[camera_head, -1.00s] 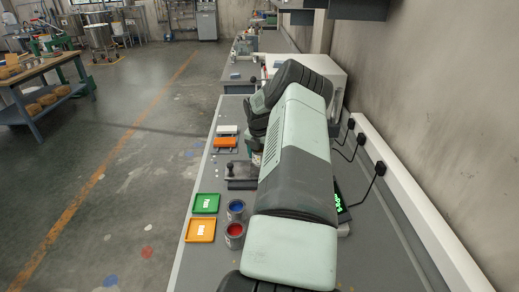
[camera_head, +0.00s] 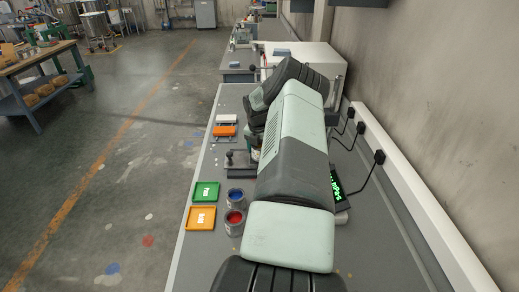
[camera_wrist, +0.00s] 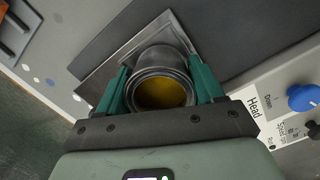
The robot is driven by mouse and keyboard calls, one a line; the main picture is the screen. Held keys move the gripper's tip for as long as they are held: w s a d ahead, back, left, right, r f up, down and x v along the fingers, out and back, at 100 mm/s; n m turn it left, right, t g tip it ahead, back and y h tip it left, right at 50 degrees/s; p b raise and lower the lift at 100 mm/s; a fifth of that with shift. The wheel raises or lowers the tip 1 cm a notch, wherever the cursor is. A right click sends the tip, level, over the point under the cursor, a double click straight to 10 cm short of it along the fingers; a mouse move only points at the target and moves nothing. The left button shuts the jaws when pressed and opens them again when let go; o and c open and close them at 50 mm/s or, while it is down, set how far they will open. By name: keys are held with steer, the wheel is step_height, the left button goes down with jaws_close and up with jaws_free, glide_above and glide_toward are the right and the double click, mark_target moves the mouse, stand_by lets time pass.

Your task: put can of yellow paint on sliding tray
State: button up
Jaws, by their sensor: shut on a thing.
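The open can of yellow paint (camera_wrist: 162,94) shows in the wrist view, with yellow paint inside a grey metal rim. My gripper (camera_wrist: 160,88) has its green fingers shut on it, one on each side. Under and behind the can is a grey metal plate with a raised edge (camera_wrist: 105,66), which looks like the sliding tray. I cannot tell whether the can's base touches it. In the head view my arm hides the can and most of my gripper. A dark plate with a knob (camera_head: 238,168) shows left of my arm there.
A white panel marked "Head" (camera_wrist: 253,103) with a blue knob (camera_wrist: 303,98) is close at right in the wrist view. In the head view, a blue paint can (camera_head: 235,197), a red paint can (camera_head: 234,222), a green tray (camera_head: 206,191) and an orange tray (camera_head: 201,218) stand left of my arm.

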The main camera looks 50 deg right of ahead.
steer(key=shift+f, duration=0.45)
steer(key=o, duration=1.2)
steer(key=shift+o, duration=0.2)
